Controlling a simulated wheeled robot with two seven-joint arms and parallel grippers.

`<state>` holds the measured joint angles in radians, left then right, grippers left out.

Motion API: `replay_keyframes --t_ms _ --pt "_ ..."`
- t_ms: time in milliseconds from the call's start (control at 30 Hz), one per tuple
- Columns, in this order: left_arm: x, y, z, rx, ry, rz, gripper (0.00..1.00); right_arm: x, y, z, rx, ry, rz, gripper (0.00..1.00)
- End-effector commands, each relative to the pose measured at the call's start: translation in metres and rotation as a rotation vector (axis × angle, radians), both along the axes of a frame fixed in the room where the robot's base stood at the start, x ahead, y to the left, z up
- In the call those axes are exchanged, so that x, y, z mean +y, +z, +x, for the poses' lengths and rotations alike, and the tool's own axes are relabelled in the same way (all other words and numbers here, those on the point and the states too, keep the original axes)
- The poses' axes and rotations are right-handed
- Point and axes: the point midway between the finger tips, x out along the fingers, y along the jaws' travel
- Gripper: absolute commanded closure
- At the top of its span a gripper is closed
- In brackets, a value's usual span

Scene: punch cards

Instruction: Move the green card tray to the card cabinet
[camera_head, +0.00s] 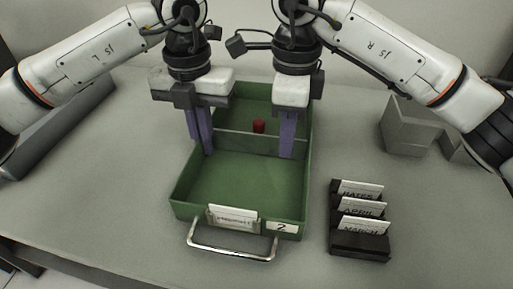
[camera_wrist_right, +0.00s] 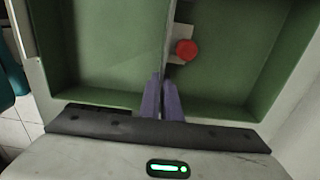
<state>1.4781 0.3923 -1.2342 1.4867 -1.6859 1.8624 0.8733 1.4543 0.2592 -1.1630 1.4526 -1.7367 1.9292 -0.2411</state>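The green card tray (camera_head: 240,183) lies on the table in the head view, with a cross divider, a metal handle, a white card and a "2" label at its front. My right gripper (camera_head: 287,150) points down with its purple fingers close together around the divider near the right wall. The right wrist view shows these fingers (camera_wrist_right: 163,100) on either side of the divider. My left gripper (camera_head: 205,148) also points down, its fingers close together at the tray's left side by the divider's end. Their tips are partly hidden. The card cabinet cannot be made out.
A small red cylinder (camera_head: 259,126) sits in the tray's rear compartment behind the divider. Black card holders with white month cards (camera_head: 361,208) stand right of the tray. A grey block-like object (camera_head: 408,130) is at the back right.

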Motion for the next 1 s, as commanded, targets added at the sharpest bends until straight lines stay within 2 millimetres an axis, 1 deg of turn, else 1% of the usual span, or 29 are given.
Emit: replay_keyframes --t_ms 667,867,1000 --pt "0.000 0.004 0.001 -0.003 0.001 -0.003 1.00 0.000 0.004 0.000 -0.002 0.000 0.002 1.00" --pt "0.000 0.015 0.001 -0.003 0.001 -0.003 1.00 0.000 0.014 0.000 -0.002 0.000 0.002 1.00" --pt "0.000 0.027 0.001 -0.003 0.000 -0.003 1.00 0.000 0.027 0.000 -0.002 0.000 0.002 1.00"
